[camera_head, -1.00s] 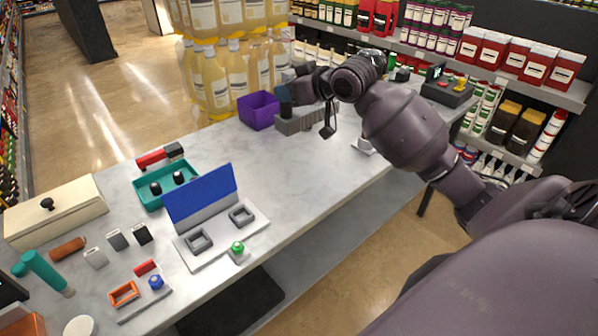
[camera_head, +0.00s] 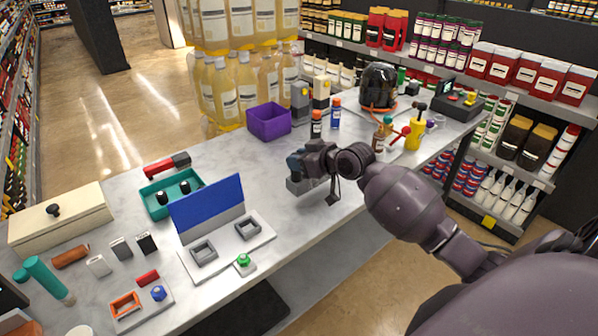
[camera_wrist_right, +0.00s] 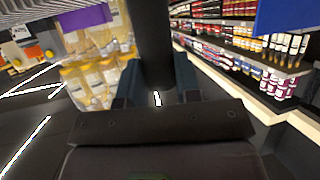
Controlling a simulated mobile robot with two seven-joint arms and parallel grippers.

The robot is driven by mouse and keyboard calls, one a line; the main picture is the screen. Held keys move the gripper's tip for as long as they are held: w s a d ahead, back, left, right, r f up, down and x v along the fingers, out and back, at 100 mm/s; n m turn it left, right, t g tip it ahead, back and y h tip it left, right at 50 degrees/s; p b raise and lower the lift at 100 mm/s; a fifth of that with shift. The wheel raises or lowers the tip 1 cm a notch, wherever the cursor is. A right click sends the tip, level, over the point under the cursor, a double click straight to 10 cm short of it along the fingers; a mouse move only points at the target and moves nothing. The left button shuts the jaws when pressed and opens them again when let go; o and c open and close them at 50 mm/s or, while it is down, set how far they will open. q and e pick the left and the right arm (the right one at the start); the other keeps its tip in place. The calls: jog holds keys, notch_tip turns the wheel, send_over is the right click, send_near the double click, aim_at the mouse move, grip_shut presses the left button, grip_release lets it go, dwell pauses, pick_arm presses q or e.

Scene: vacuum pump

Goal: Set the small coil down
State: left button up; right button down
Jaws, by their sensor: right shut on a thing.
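My right gripper (camera_head: 297,162) is over the front middle of the grey marbled table (camera_head: 330,213), to the right of the blue-backed stand. In the right wrist view my right gripper (camera_wrist_right: 157,88) is shut on a dark, smooth cylinder, which I take as the small coil (camera_wrist_right: 155,45). The coil stands out between the two dark fingers. In the head view I cannot pick the coil out from the dark hand, and I cannot tell whether it touches the table. My left gripper is not in view.
A white stand (camera_head: 228,246) with a blue back panel and two grey square frames is to the left. A purple bin (camera_head: 268,122), small bottles (camera_head: 316,124) and a dark domed device (camera_head: 378,86) are behind. A teal tray (camera_head: 170,194) lies farther left.

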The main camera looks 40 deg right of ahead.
aim_at(299, 181)
notch_tip(299, 181, down, 4)
jog(key=shift+r, duration=0.1)
jog(key=c, duration=0.8)
grip_release()
